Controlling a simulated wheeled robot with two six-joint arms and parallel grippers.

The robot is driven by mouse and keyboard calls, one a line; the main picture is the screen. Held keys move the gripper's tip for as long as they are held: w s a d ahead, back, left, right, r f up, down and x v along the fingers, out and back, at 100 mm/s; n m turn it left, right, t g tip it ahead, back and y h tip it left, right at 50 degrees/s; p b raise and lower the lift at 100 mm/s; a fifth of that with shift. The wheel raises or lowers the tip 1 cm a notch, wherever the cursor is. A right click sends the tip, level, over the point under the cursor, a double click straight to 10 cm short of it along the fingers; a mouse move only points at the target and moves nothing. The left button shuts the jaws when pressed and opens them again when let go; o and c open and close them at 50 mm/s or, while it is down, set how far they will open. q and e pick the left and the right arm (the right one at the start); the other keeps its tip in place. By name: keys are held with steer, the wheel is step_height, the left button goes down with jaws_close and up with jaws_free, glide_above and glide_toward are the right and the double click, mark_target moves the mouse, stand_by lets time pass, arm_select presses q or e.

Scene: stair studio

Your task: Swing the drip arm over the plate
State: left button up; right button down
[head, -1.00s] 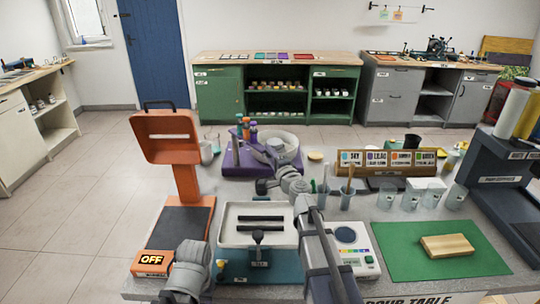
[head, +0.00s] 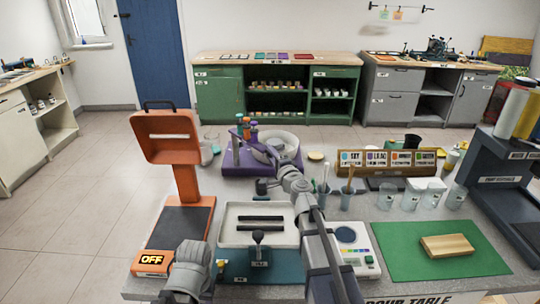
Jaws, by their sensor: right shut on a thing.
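A purple stand (head: 232,166) sits at the back left of the grey table, with a round grey plate (head: 284,138) on it. My right gripper (head: 272,160) is at the front of the plate, shut on a small part of the stand, seemingly the drip arm. My wrist hides the held part, so I cannot tell how far the drip arm reaches over the plate. My left arm is at the bottom left; its fingers do not show.
A white tray (head: 228,237) with two dark bars lies in front of the stand. An orange frame (head: 186,182) stands left. A scale (head: 347,237), clear cups (head: 386,196), a label rack (head: 420,171) and a green mat (head: 400,264) with a wood block are right.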

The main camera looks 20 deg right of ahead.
steer(key=w+d, duration=0.6)
steer(key=d, duration=0.2)
steer(key=shift+w+d, duration=0.3)
steer(key=shift+w, duration=0.1)
steer(key=c, duration=0.6)
jaws_free()
steer(key=s, duration=0.7)
steer(key=shift+s+d, duration=0.4)
steer(key=shift+c, duration=0.2)
